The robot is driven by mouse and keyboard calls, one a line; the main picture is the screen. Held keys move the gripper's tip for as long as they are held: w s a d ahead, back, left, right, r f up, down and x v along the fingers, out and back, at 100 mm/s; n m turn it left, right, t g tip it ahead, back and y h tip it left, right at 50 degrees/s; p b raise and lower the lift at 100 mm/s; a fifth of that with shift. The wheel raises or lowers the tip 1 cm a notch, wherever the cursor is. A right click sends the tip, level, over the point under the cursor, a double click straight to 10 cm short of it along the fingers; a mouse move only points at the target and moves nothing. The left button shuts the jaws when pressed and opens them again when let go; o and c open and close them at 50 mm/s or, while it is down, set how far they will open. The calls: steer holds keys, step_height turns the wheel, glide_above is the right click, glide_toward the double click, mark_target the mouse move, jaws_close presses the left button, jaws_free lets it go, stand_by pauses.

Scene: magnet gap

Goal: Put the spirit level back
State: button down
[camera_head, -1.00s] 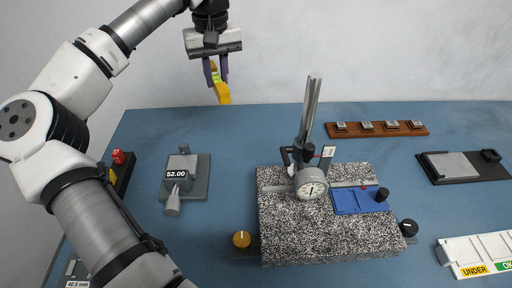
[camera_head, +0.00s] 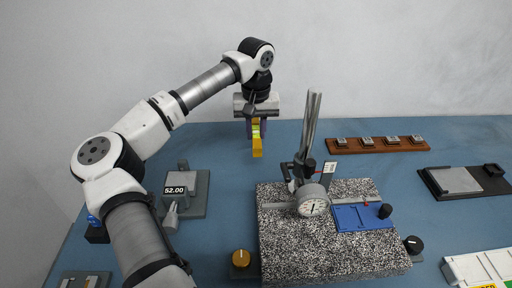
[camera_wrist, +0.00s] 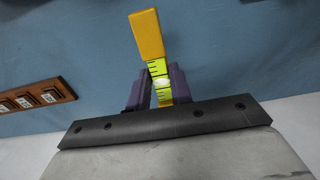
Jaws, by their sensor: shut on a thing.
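The spirit level (camera_head: 257,148) is a yellow bar with a yellow-green vial section. My gripper (camera_head: 256,126) is shut on it and holds it above the back part of the blue table, left of the dial gauge stand. In the wrist view the spirit level (camera_wrist: 147,36) sticks out beyond the purple fingers of my gripper (camera_wrist: 160,88). Its vial with black marks and a pale bubble shows between them. The fingers hide part of its sides.
A speckled granite plate (camera_head: 290,243) carries the dial gauge (camera_head: 313,200) on a tall post and a blue plate (camera_head: 362,217). A wooden rack with small blocks (camera_head: 378,145) lies at the back right. A grey device reading 52.00 (camera_head: 186,190) stands left. Blue table between is clear.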

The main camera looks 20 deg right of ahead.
mark_target(256, 159)
steer(key=shift+f+p, duration=0.45)
steer(key=shift+f, duration=3.05)
steer(key=shift+f, duration=0.15)
steer(key=c, duration=1.3)
jaws_free()
steer(key=shift+o, duration=0.2)
step_height(256, 159, up, 12)
steer(key=shift+r+b, duration=0.2)
steer(key=shift+b, duration=0.6)
